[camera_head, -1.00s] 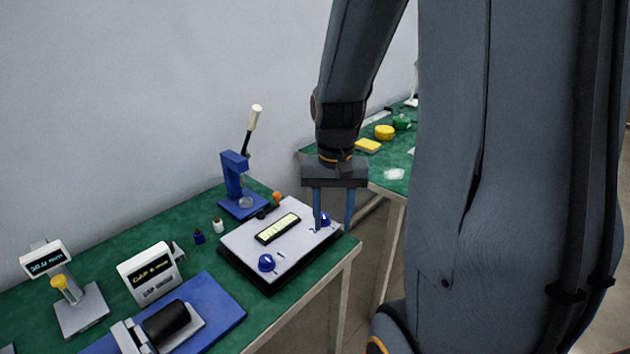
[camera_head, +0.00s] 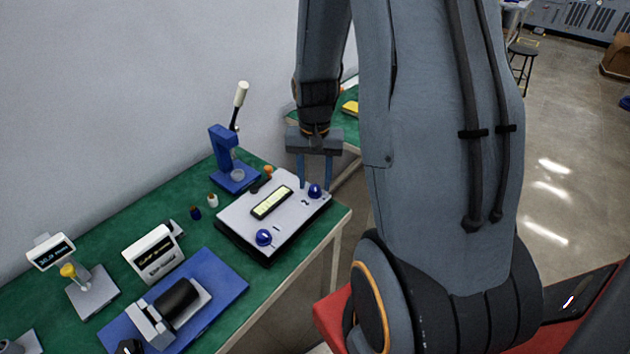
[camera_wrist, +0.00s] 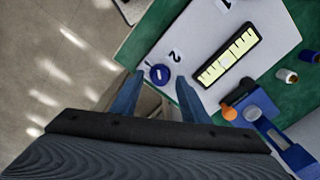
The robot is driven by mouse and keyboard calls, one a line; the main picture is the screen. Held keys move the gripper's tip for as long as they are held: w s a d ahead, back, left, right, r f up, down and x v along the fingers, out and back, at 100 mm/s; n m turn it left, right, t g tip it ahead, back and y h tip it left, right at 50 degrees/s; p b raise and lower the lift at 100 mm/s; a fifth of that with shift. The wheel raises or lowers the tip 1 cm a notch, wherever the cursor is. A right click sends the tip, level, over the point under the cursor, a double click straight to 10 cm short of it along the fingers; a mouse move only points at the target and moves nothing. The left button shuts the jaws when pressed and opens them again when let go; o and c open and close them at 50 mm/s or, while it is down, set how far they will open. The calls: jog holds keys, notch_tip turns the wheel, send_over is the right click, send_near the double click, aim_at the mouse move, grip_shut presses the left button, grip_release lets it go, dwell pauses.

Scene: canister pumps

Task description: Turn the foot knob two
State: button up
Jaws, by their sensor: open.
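The foot knob two (camera_head: 315,191) is a small blue knob with a white mark, at the far right end of a light grey box (camera_head: 290,217). In the wrist view the knob (camera_wrist: 159,74) sits beside a printed "2" (camera_wrist: 176,56). My gripper (camera_head: 314,186) points down at the knob and is open, with one finger on each side of it. In the wrist view the knob lies between the two fingertips (camera_wrist: 160,79), with gaps on both sides. I cannot tell how far the tips are above the panel.
A second blue knob (camera_head: 263,237) is on the box's near end, with a pale gauge strip (camera_head: 272,202) between. A blue lever press (camera_head: 227,155) stands behind the box. The green bench ends just right of the box.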

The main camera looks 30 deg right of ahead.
jog(key=shift+f, duration=0.7)
jog(key=shift+c, duration=0.2)
grip_shut()
jog(key=shift+n, duration=0.3)
jog(key=n+p, duration=0.2)
jog(key=n, duration=0.1)
jog(key=shift+n, duration=0.3)
jog(key=shift+n+p, duration=0.45)
jog(key=shift+n, duration=1.35)
